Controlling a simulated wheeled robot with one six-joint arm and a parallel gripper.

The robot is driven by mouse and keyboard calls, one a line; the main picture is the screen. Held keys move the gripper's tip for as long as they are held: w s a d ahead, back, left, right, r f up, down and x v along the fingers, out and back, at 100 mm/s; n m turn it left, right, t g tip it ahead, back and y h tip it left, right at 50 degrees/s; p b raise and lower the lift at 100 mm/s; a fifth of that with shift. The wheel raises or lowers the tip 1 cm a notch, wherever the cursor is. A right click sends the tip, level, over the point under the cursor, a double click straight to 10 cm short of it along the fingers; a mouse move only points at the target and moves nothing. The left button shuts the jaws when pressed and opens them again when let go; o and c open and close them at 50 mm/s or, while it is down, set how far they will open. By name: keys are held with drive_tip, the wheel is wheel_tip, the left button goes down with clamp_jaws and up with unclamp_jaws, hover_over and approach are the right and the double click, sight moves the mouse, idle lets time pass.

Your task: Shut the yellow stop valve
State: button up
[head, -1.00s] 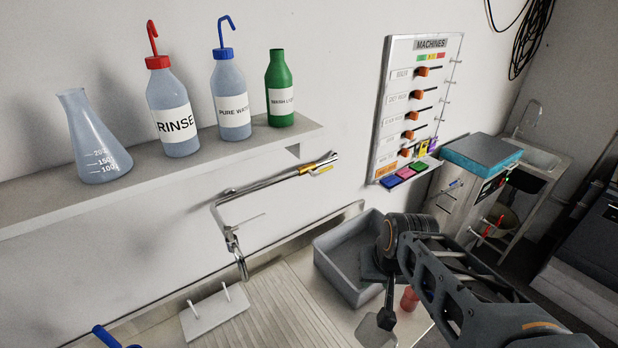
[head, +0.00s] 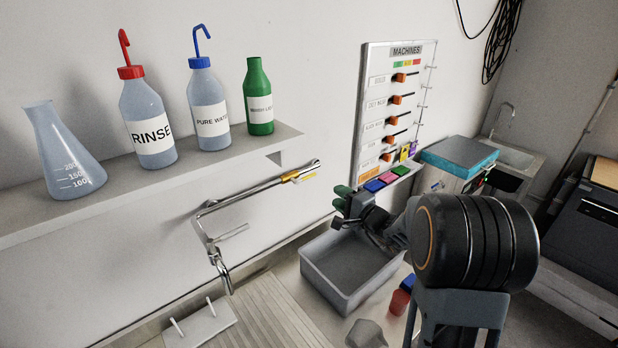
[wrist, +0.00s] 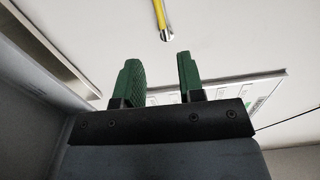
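The yellow stop valve (head: 302,177) sits at the right end of a metal pipe on the wall, under the shelf. Its narrow yellow part also shows at the top of the wrist view (wrist: 160,14). My gripper (head: 341,197) has green fingertips and is just right of and below the valve in the head view, apart from it. In the wrist view my gripper (wrist: 160,78) is open and empty, with a clear gap between the fingers. The valve appears beyond the fingertips, roughly in line with that gap.
A grey basin (head: 325,285) stands below my gripper. A machines panel (head: 372,65) with orange switches is on the wall to the right. A shelf (head: 225,160) with a flask and several bottles juts out above the pipe. A red cup (head: 399,302) stands beside the basin.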

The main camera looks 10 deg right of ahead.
sight(309, 176)
drive_tip(key=shift+n, duration=0.3)
drive_tip(key=p+x, duration=0.5)
drive_tip(key=x, duration=0.8)
drive_tip(key=shift+w+a, duration=0.3)
drive_tip(key=shift+c, duration=0.4)
clamp_jaws()
